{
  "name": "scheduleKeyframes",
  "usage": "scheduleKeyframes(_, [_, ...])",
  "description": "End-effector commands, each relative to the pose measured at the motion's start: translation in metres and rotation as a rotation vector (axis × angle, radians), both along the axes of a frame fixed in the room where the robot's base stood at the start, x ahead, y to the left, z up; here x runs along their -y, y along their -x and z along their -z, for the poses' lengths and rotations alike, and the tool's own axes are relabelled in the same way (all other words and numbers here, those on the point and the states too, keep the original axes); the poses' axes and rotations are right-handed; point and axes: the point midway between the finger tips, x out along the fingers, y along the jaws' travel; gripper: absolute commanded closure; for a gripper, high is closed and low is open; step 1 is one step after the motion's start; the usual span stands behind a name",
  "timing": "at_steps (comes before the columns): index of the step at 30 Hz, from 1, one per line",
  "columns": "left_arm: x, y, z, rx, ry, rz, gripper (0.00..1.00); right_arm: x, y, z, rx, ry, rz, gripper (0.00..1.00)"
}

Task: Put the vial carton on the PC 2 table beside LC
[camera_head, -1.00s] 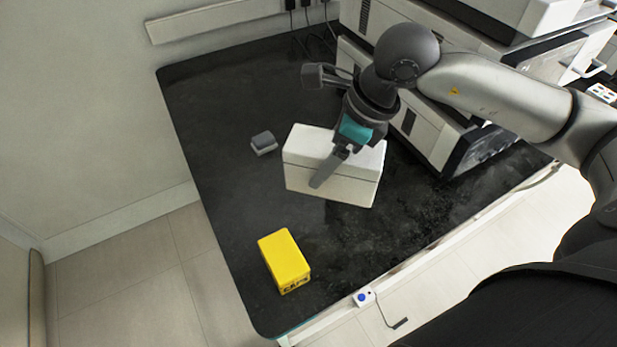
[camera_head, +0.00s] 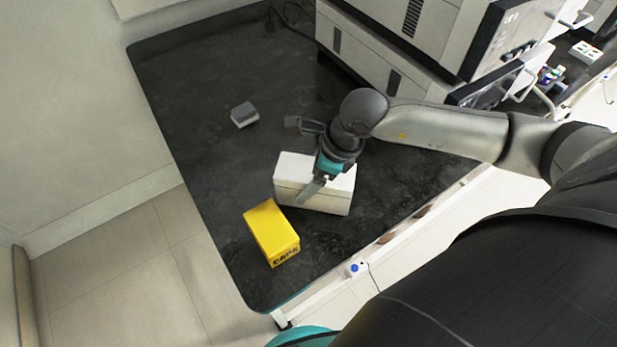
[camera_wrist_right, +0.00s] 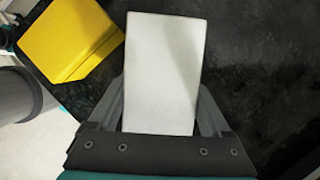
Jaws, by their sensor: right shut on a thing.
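A white carton (camera_head: 332,192) with a lid seam, which I take for the vial carton, is in the head view at the dark table (camera_head: 190,90), near its front. My right gripper (camera_head: 312,186) is shut on it from above. In the right wrist view the white carton (camera_wrist_right: 163,75) lies between the two fingers (camera_wrist_right: 165,112). I cannot tell whether its underside touches the table. The large white instrument stack (camera_head: 395,50) stands behind it to the right. My left gripper is not in view.
A yellow box (camera_head: 272,232) sits close to the carton's left front; it also shows in the right wrist view (camera_wrist_right: 68,40). A small grey-and-white block (camera_head: 244,114) lies farther back. A white box with a blue button (camera_head: 357,268) is at the front edge. The table's left-back part is clear.

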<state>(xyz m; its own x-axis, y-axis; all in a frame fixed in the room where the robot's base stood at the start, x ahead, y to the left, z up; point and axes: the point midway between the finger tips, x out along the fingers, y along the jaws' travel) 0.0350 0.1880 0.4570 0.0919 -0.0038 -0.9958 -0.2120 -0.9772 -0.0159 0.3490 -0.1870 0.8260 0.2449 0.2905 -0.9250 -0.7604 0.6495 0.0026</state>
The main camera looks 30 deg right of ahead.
Motion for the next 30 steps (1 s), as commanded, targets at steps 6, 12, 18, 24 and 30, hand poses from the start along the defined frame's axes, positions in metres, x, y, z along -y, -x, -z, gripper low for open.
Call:
scheduleKeyframes(6, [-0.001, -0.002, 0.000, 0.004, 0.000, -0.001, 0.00, 0.000, -0.002, -0.001, 0.005, -0.001, -0.001, 1.00])
scheduleKeyframes(12, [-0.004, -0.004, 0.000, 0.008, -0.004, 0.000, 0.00, 0.000, -0.001, 0.000, 0.002, 0.001, 0.000, 0.03])
scheduleKeyframes(18, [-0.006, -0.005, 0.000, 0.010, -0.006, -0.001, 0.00, 0.000, -0.001, 0.000, 0.003, 0.000, 0.000, 0.00])
scheduleKeyframes(24, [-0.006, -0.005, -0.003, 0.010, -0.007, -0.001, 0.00, 0.003, 0.001, -0.010, 0.005, 0.001, 0.000, 0.00])
scheduleKeyframes(30, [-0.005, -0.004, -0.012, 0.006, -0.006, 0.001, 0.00, 0.015, 0.010, -0.045, 0.006, 0.005, 0.000, 0.00])
